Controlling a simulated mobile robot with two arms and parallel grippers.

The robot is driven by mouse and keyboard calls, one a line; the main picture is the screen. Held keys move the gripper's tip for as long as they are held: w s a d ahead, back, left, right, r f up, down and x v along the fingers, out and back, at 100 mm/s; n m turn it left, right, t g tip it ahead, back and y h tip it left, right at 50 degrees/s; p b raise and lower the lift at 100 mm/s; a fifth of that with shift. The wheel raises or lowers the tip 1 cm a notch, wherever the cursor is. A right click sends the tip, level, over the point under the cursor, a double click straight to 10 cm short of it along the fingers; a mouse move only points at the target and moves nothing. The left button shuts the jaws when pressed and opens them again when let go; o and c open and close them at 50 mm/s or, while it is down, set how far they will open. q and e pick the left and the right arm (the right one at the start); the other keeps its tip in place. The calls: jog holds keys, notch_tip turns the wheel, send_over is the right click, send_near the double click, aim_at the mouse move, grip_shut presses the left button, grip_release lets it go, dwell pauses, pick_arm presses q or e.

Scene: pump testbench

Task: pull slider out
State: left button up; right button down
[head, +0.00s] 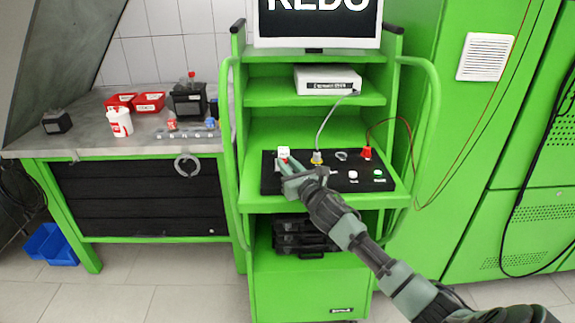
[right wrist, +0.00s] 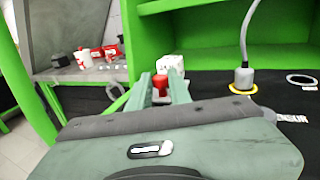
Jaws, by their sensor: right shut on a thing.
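A black panel (head: 330,186) lies on the shelf of the green cart. My right gripper (head: 287,166) reaches in from the lower right to the panel's back left corner. In the right wrist view its two fingers close around a small red knob (right wrist: 160,83), which looks like the slider's grip. A white block (head: 283,150) sits just behind the knob; it also shows in the right wrist view (right wrist: 170,64). The slider's track and lower part are hidden by my gripper. My left gripper is not in view.
A grey cable plug with a yellow ring (head: 317,158) and a red plug (head: 366,153) stand on the panel to the right. Green rails (head: 228,130) flank the cart. A bench with red bins (head: 148,101) stands left.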

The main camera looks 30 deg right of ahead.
dwell(0.8)
jog(key=s+a, duration=0.1)
jog(key=s+p, duration=0.1)
jog(key=s, duration=0.1)
jog(key=shift+a, duration=0.4)
jog(key=shift+f, duration=0.1)
jog(key=c, duration=1.3)
grip_release()
jog(key=shift+a, duration=0.1)
jog(key=shift+s, duration=0.1)
jog(key=shift+s+a+b, duration=0.2)
jog(key=shift+s, duration=1.1)
jog(key=shift+s+a+b, duration=0.2)
jog(key=shift+s+a, duration=0.05)
jog(key=shift+s, duration=1)
jog(key=shift+s+a+b, duration=0.2)
jog(key=shift+s, duration=1.1)
